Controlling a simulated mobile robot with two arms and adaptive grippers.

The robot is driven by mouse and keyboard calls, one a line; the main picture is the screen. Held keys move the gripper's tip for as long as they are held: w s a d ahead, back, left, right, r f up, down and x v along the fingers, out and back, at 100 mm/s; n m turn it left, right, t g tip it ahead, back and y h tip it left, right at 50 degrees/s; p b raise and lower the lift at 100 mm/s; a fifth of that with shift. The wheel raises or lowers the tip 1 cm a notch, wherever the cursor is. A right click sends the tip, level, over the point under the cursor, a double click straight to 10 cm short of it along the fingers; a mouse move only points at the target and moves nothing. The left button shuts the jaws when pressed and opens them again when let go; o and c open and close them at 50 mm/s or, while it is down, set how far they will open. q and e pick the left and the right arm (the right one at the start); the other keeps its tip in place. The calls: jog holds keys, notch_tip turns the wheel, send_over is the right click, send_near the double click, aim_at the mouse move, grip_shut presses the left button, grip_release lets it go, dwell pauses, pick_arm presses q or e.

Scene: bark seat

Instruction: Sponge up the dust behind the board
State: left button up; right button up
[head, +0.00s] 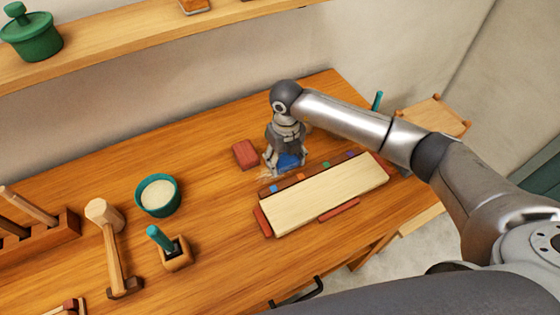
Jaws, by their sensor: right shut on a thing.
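A pale wooden board (325,195) lies near the right end of the workbench, with reddish pieces along its edges and a dark strip with small coloured squares behind it. My right gripper (287,163) points down just behind the board, shut on a blue sponge (290,160). The sponge is low at the bench top; whether it touches the surface is hard to tell. A greyish patch of dust (268,174) shows beside the gripper, partly hidden by it. My left gripper is not in view.
A red block (245,154) lies just left of my right gripper. A teal bowl (158,195), a mallet (112,245) and a small wooden holder (175,254) stand further left. A shelf (130,42) with a green pot (32,36) runs above the back.

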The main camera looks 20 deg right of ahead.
aim_at(269, 174)
jog(key=shift+s+a+f+b, duration=0.15)
jog(key=shift+s+a, duration=0.1)
jog(key=shift+a, duration=0.95)
jog(key=shift+s+a+b, duration=0.15)
jog(key=shift+s+a, duration=0.1)
jog(key=shift+a, duration=0.95)
jog(key=shift+w+d+b, duration=0.15)
jog(key=shift+w+d, duration=0.1)
jog(key=shift+d, duration=1)
jog(key=shift+w+d+b, duration=0.15)
jog(key=shift+w+d, duration=0.1)
jog(key=shift+d, duration=0.95)
jog(key=shift+s+a+f+b, duration=0.15)
jog(key=shift+s+a, duration=0.15)
jog(key=shift+a, duration=0.95)
jog(key=shift+s+a+r+b, duration=0.15)
jog(key=shift+s+a, duration=0.15)
jog(key=shift+a, duration=0.95)
jog(key=shift+w+d+b, duration=0.1)
jog(key=shift+w+d, duration=0.1)
jog(key=shift+d, duration=0.65)
jog(key=shift+w+d+b, duration=0.1)
jog(key=shift+w+d, duration=0.05)
jog(key=shift+d, duration=0.7)
jog(key=shift+w+d+b, duration=0.1)
jog(key=shift+w+d, duration=0.1)
jog(key=shift+d, duration=0.65)
jog(key=shift+a, duration=0.1)
